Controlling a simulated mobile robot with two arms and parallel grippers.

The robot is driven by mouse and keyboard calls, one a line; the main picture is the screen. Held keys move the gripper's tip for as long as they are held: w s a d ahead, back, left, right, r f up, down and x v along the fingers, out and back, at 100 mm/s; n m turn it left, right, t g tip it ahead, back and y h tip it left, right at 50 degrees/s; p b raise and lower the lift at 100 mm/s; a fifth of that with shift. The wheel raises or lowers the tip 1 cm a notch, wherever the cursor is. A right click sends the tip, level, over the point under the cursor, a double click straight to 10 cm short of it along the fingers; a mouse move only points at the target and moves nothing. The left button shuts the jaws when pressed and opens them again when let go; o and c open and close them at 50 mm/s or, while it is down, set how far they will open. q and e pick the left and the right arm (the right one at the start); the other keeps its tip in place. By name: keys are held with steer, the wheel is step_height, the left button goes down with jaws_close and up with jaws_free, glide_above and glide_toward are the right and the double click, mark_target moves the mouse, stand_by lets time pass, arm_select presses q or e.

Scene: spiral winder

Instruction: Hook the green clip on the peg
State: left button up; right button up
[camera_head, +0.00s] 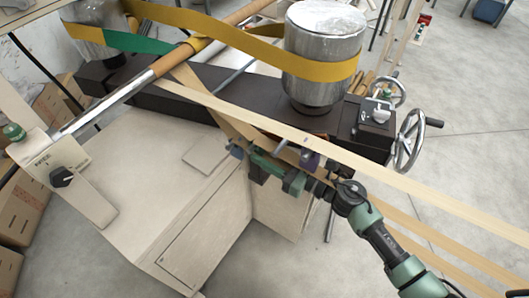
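My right gripper (268,167) comes in from the lower right and is at the centre, just in front of the machine's dark beam and close to a pale tan strip. Dark green parts show at its end, with a small bluish piece at the left tip. I cannot tell a separate green clip from these gripper parts, nor whether the fingers are open or shut. A small purple block (309,160) sits just right of the gripper, by the strip. I cannot clearly make out the peg. My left gripper is not in view.
A yellow belt with a green stretch (136,43) wraps around a silver drum (323,55) on the dark beam (190,100). Long tan strips (420,184) run to the lower right. A handwheel (408,140) stands right. A beige cabinet (165,185) with a knob fills the left front.

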steer(key=s+b+v, duration=0.1)
steer(key=b+v, duration=0.2)
steer(key=v, duration=0.3)
steer(key=w+d+f+m+t+h, duration=0.3)
steer(key=d+f+m+h, duration=0.35)
steer(key=f+m, duration=0.7)
steer(key=s+d+f+m+g+h, duration=0.25)
steer(key=s+d+f+m, duration=0.35)
steer(key=f, duration=0.5)
steer(key=s+d+f+m+g+h, duration=0.1)
steer(key=s+d+f+m+h, duration=0.25)
steer(key=f+m, duration=0.65)
steer(key=s+f+m+g, duration=0.3)
steer(key=s+f+m, duration=0.2)
steer(key=s, duration=0.6)
steer(key=s+f+m+g+h, duration=0.1)
steer(key=s+f+m+g, duration=0.2)
steer(key=s+f+m, duration=0.2)
steer(key=s+f+m+g+h, duration=0.1)
steer(key=s+f+m+g, duration=0.2)
steer(key=s+f, duration=0.7)
steer(key=s+m, duration=0.2)
steer(key=s, duration=0.5)
steer(key=o, duration=0.6)
steer(key=shift+w, duration=0.1)
